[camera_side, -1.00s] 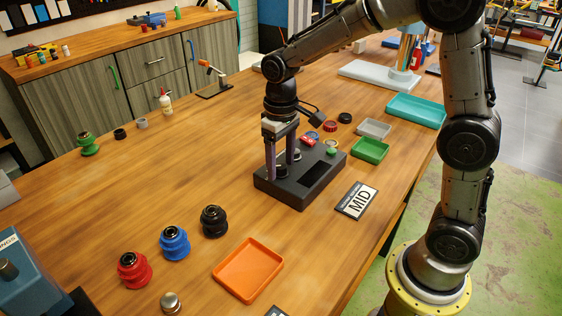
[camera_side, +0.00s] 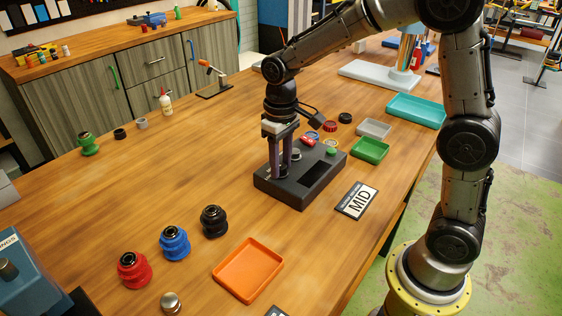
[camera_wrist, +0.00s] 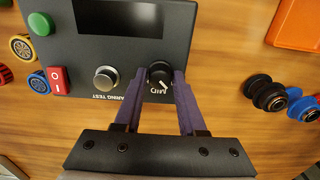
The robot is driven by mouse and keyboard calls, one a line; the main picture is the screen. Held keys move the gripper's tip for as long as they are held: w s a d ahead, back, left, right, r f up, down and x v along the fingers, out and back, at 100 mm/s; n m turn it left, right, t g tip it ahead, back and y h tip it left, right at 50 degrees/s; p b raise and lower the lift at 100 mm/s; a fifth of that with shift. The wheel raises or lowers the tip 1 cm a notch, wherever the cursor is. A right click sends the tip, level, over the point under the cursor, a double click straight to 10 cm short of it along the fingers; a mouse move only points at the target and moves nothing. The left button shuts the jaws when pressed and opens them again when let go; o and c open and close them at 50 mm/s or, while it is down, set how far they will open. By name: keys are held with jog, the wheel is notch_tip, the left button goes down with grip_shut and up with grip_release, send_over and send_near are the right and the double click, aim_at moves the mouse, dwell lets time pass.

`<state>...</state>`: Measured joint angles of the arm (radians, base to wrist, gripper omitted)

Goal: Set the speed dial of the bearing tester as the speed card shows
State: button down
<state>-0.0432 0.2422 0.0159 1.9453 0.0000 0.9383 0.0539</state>
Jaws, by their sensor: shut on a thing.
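The bearing tester (camera_side: 304,187) is a black box on the bench; it fills the upper left of the wrist view (camera_wrist: 80,60). Its speed dial (camera_wrist: 159,72) is a black knob with a white pointer mark, which is by the upside-down MID lettering. My gripper (camera_wrist: 167,77), with purple fingers, points down and is shut on the dial. In the side view my gripper (camera_side: 279,174) hides the dial. The speed card (camera_side: 357,200) lies flat in front of the tester and reads MID.
The tester also has a silver knob (camera_wrist: 105,79), a red switch (camera_wrist: 58,79), a green button (camera_wrist: 40,24) and a dark screen (camera_wrist: 112,17). Green tray (camera_side: 370,150) and grey tray (camera_side: 374,129) stand close behind. Black, blue and red spools stand left, near the orange tray (camera_side: 248,270).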

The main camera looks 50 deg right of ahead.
jog(key=shift+m, duration=0.3)
jog(key=m, duration=0.3)
jog(key=shift+m, duration=0.3)
jog(key=m, duration=0.4)
jog(key=shift+r, duration=0.1)
jog(key=shift+m, duration=0.3)
jog(key=shift+c, duration=2.4)
grip_release()
